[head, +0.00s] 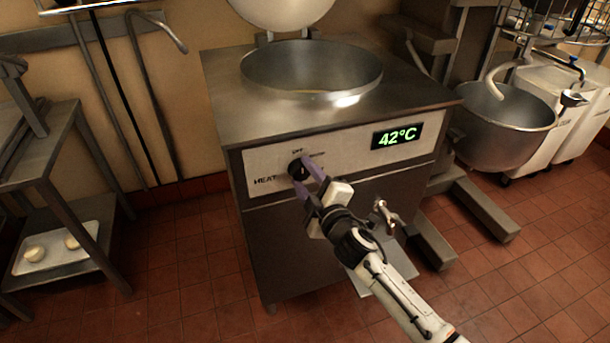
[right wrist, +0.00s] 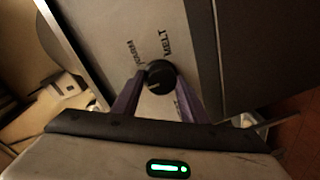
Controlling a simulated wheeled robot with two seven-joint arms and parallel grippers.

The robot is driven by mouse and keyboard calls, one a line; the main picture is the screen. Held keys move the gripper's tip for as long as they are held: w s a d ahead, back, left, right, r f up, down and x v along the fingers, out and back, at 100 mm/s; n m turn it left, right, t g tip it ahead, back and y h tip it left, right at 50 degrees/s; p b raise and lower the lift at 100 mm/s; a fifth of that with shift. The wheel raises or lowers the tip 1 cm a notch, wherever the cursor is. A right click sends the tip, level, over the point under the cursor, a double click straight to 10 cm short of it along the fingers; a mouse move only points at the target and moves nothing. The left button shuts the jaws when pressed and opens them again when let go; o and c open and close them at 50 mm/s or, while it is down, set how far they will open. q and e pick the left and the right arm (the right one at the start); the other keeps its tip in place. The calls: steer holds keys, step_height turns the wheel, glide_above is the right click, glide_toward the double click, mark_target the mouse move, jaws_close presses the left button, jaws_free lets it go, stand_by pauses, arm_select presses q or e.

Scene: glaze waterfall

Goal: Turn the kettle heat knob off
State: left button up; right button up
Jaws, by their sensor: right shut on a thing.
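The kettle heat knob (head: 298,169) is a small black round dial on the pale front panel (head: 345,153) of the steel kettle. "HEAT" is printed left of it and a small "OFF" label sits above it. My right gripper (head: 303,172) reaches in from the lower right, its purple fingers shut on the knob's sides. In the right wrist view the knob (right wrist: 160,77) sits between the fingertips, with "MELT" and another label beside it. Its pointer direction is too small to read surely. A green display (head: 397,136) reads 42°C. My left gripper is not in view.
The open kettle bowl (head: 312,70) is above the panel, its lid raised. A drain tap (head: 386,217) sits below the panel, close to my right arm. A mixer bowl (head: 505,125) stands right, a steel table (head: 45,150) left. Tiled floor is clear between table and kettle.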

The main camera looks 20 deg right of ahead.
steer(key=shift+s+a+f, duration=0.1)
steer(key=shift+a+f, duration=0.05)
steer(key=shift+f, duration=0.05)
steer(key=o, duration=1)
steer(key=shift+r, duration=0.1)
steer(key=s, duration=0.6)
steer(key=s+d+r, duration=0.1)
steer(key=s, duration=0.3)
steer(key=shift+s, duration=0.1)
steer(key=s+a+f+m+g, duration=0.1)
steer(key=s+f+m+g, duration=0.1)
steer(key=s+f+m, duration=0.2)
steer(key=s+a+f+m+g, duration=0.1)
steer(key=s+f+m+g, duration=0.2)
steer(key=s+f, duration=0.7)
steer(key=s+a+f+m+g+y, duration=0.1)
steer(key=s+f+m+g, duration=0.2)
steer(key=s+f, duration=0.5)
steer(key=shift+s+f+m, duration=0.1)
steer(key=shift+s+m, duration=0.7)
steer(key=shift+s, duration=0.85)
